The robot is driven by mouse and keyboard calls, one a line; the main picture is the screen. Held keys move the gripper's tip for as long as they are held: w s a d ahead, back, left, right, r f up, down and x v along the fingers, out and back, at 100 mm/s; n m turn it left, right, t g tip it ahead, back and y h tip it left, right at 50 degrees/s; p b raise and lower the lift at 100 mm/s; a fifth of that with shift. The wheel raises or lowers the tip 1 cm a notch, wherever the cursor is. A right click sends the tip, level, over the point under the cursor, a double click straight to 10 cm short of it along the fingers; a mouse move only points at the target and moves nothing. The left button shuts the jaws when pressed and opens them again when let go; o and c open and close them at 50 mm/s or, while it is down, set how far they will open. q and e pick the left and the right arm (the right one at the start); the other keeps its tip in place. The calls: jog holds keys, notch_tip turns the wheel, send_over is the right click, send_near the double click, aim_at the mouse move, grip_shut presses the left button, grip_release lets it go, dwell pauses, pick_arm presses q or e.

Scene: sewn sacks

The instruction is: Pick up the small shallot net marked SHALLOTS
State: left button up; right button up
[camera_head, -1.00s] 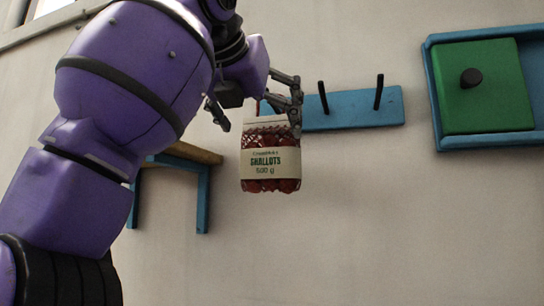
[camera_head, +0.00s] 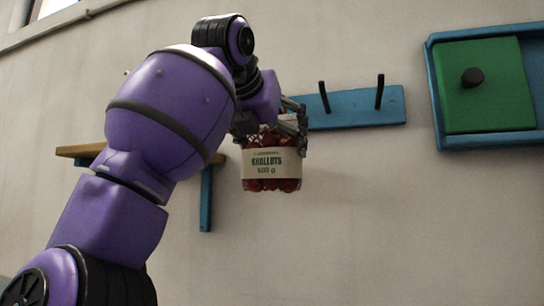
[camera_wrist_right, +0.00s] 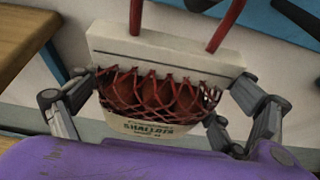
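The small shallot net (camera_head: 271,168) is a red mesh bag of dark red shallots with a cream label reading SHALLOTS 500 g. It hangs upright in front of the wall. In the right wrist view the net (camera_wrist_right: 160,98) has a pale header band and two red straps running up out of frame. My right gripper (camera_head: 272,122) is at the top of the net, with fingers on both sides. In the wrist view the fingers (camera_wrist_right: 163,100) are spread around it, close to its edges; contact is unclear. My left gripper is not in view.
A blue rack (camera_head: 350,109) with dark pegs is on the wall behind the net. A blue-framed green panel (camera_head: 487,100) with a dark knob is at right. Wall space below the net is clear.

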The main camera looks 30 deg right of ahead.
jog(key=c, duration=0.4)
jog(key=shift+r, duration=0.15)
